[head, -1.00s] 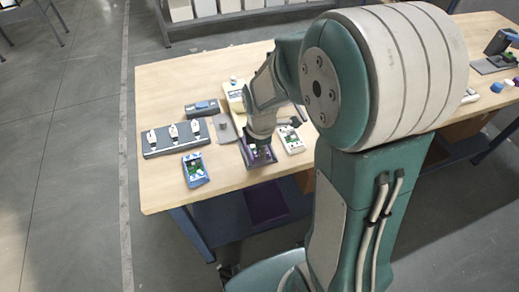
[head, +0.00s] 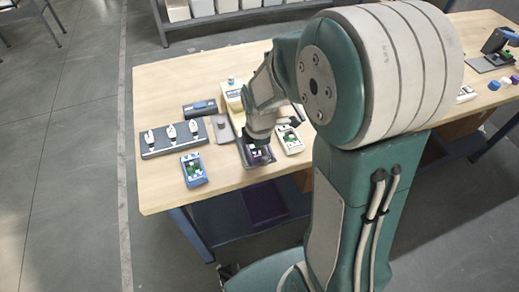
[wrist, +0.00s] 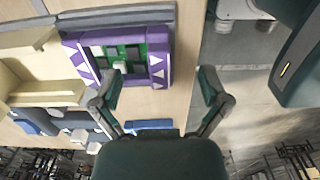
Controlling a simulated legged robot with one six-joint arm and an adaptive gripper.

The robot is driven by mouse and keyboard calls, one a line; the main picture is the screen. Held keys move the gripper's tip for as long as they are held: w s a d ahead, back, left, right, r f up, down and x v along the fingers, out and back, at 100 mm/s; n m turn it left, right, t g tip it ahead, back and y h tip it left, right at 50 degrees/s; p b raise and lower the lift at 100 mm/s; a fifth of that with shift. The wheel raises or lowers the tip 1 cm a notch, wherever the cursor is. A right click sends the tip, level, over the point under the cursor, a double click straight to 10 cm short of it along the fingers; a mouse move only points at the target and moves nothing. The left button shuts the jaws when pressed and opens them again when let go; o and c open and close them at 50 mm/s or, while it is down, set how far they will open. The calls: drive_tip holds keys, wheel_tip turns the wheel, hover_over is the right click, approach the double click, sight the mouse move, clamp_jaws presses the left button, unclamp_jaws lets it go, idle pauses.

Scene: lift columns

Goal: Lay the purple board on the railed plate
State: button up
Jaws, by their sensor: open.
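The purple board (head: 266,158) lies flat near the front edge of the table, partly hidden by my gripper in the head view. In the wrist view the purple board (wrist: 157,70) has a purple frame with white triangles around a green circuit area. My gripper (wrist: 157,85) is open, its two fingers apart, with nothing clearly held between them. In the head view my gripper (head: 259,140) is over the board. A grey slab with a raised edge (wrist: 120,20) runs close beside the board in the wrist view; I cannot tell whether it is the railed plate.
A blue-framed board (head: 194,170) lies to the left and a white-framed board (head: 290,140) to the right. A dark rack with white pieces (head: 150,151) and a cream machine (head: 233,97) stand farther back. Bare tabletop (head: 160,190) shows at the front left.

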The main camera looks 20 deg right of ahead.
drive_tip(key=shift+r, duration=0.1)
drive_tip(key=shift+r, duration=2.9)
drive_tip(key=shift+s+r, duration=0.1)
drive_tip(key=shift+r, duration=0.15)
drive_tip(key=s+r+m+t, duration=0.5)
drive_tip(key=s+r+m, duration=0.7)
drive_tip(key=m, duration=0.6)
drive_tip(key=shift+s+r+t, duration=0.25)
drive_tip(key=shift+s+t, duration=0.05)
drive_tip(key=shift+s, duration=0.65)
